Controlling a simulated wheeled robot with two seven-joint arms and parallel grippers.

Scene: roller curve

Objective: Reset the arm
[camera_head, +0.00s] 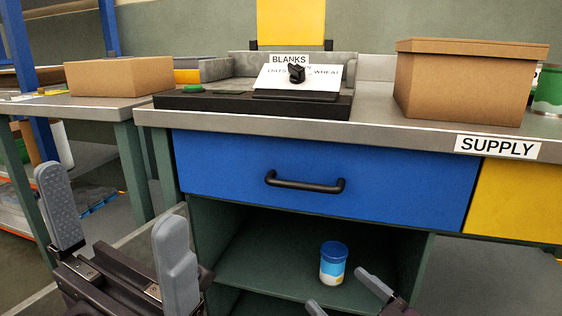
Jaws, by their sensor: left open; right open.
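My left gripper (120,225) is in the lower left, in front of the workbench. Its two grey fingers stand apart with nothing between them. My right gripper (345,294) shows only partly at the bottom edge, right of centre. Its fingertips are apart and I see nothing held between them. The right gripper is in front of the open shelf, near a blue-and-white jar with a yellow band (333,263). The rest of both arms is mostly out of view.
A workbench has a shut blue drawer (320,165) with a black handle (304,184). On top are a black selector panel (215,102), a cardboard box (465,82) and a green can (549,90). A side table at left holds another cardboard box (119,76).

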